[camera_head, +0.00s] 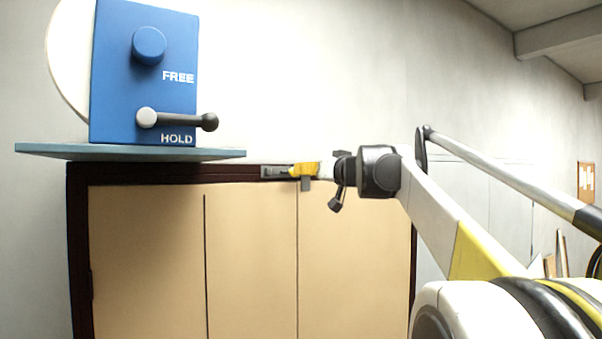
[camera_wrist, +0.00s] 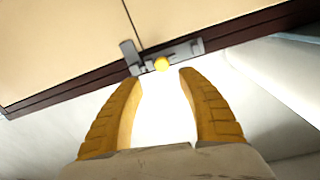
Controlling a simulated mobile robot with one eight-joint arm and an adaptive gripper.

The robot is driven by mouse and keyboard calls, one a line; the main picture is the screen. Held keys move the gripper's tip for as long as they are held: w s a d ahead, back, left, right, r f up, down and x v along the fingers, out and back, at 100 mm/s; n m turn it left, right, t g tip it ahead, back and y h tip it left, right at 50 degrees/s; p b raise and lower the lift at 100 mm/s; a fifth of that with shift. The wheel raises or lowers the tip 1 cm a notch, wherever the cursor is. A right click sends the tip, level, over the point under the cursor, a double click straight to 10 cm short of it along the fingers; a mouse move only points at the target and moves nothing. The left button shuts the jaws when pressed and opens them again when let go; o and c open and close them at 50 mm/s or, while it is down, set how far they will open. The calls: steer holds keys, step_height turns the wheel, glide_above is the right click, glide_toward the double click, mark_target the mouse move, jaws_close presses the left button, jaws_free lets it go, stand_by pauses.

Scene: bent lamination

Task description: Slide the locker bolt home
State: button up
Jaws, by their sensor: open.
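The locker (camera_head: 150,250) is a tan-doored cabinet with a dark frame. Its grey bolt (camera_head: 272,172) sits on the top rail, near a door seam. In the wrist view the bolt (camera_wrist: 186,51) has a round yellow knob (camera_wrist: 162,64) and a grey upright piece (camera_wrist: 130,54) at its left end, by the seam. My gripper (camera_wrist: 161,76) is open, with its yellow fingers spread to either side of the knob. The knob appears just at or beyond the fingertips, with no clear contact. In the head view my gripper (camera_head: 300,169) covers part of the bolt.
A blue box (camera_head: 120,90) marked FREE and HOLD, with a knob and a lever (camera_head: 180,120), stands on a blue-grey shelf (camera_head: 60,150) above the locker. The lever lies near HOLD.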

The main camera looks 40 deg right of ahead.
steer(key=shift+v, duration=1.7)
steer(key=shift+w+f, duration=0.1)
steer(key=a+f+n+g+y+b, duration=0.15)
steer(key=a+f+b, duration=0.45)
steer(key=a+f, duration=0.6)
steer(key=a+f+n+g+y+b, duration=0.1)
steer(key=a+f+g+y+b, duration=0.15)
steer(key=a+f+b, duration=1)
steer(key=a+f+n+g+y+b, duration=0.2)
steer(key=a+f, duration=0.5)
steer(key=f, duration=1.2)
steer(key=s+a+f+g+b, duration=0.1)
steer(key=s+a+f+b, duration=0.2)
steer(key=f, duration=1.1)
steer(key=s+a+f+g+b, duration=0.1)
steer(key=s+a+f+b, duration=0.2)
steer(key=s+f+b, duration=0.4)
steer(key=s+a+f+g+b, duration=0.2)
steer(key=s+a+f+b, duration=0.2)
steer(key=f, duration=1.7)
steer(key=s+b, duration=0.2)
steer(key=s, duration=0.2)
steer(key=shift+n+h, duration=0.35)
steer(key=shift+h, duration=0.05)
steer(key=shift+a, duration=0.1)
